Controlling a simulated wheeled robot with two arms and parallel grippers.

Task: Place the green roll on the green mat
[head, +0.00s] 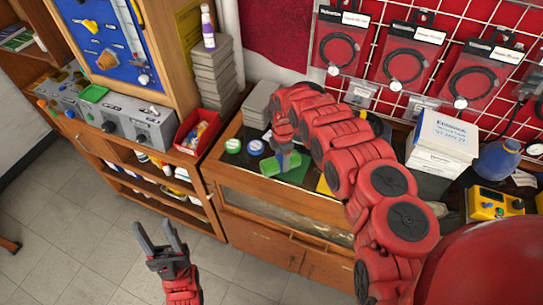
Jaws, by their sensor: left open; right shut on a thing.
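My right gripper (282,159) reaches down over the glass-topped counter. It is shut on a bright green piece, which looks like the green roll (270,167); the fingers and wrist hide part of it. The darker green mat (299,174) lies on the counter just beside and under it. I cannot tell whether the roll touches the mat. My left gripper (161,240) is open and empty, low over the floor in front of the cabinets.
A round green-topped item (233,146) and a blue one (255,148) sit left of the gripper. A yellow mat (323,187) is partly hidden by my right arm. A red bin (197,133), white boxes (442,142) and a yellow meter (492,204) stand around.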

